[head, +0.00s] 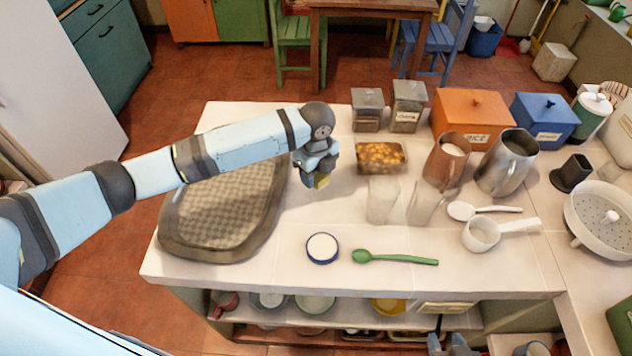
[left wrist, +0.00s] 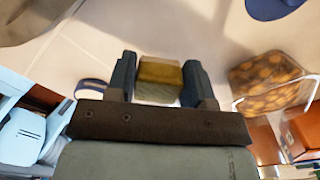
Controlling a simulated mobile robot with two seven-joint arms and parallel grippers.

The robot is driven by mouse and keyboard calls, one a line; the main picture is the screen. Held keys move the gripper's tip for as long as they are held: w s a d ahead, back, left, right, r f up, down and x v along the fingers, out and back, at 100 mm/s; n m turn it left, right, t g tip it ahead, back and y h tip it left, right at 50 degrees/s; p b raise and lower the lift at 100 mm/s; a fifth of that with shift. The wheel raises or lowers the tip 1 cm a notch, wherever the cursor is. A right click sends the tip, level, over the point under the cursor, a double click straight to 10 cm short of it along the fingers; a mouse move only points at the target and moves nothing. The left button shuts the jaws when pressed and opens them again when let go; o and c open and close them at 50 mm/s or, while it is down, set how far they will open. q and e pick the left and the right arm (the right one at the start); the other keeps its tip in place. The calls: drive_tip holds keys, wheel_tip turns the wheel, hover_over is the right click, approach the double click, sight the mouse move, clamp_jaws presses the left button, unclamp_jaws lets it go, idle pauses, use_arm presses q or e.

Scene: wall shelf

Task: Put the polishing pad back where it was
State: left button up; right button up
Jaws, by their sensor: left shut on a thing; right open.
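The polishing pad (left wrist: 160,72) is a small yellow block with a paler lower layer. It sits between the two fingers of my left gripper (left wrist: 160,84), which is shut on it. In the head view my left gripper (head: 316,180) hangs over the white counter, right of the dark mat, with a yellow bit of the pad (head: 322,182) showing below the fingers. The rest of the pad is hidden by the gripper there. My right gripper (head: 450,346) shows only partly at the bottom edge, below the counter top, open and apart from the pad.
Near the left gripper are a glass dish of food (head: 381,157), clear glasses (head: 383,200), a round white-topped tin (head: 322,248) and a green spoon (head: 395,258). A dark textured mat (head: 225,205) lies left. Jars, metal pitchers and boxes crowd the right. Counter (head: 300,215) between mat and glasses is clear.

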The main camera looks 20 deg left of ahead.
sight(316, 183)
use_arm(q)
wheel_tip(316, 183, down, 4)
drive_tip(key=shift+r, duration=0.2)
drive_tip(key=shift+f, duration=0.25)
drive_tip(key=shift+f, duration=0.15)
drive_tip(key=o, duration=0.9)
drive_tip(key=shift+r, duration=0.3)
wheel_tip(316, 183, up, 12)
drive_tip(key=shift+f+b, duration=0.1)
drive_tip(key=shift+b, duration=0.35)
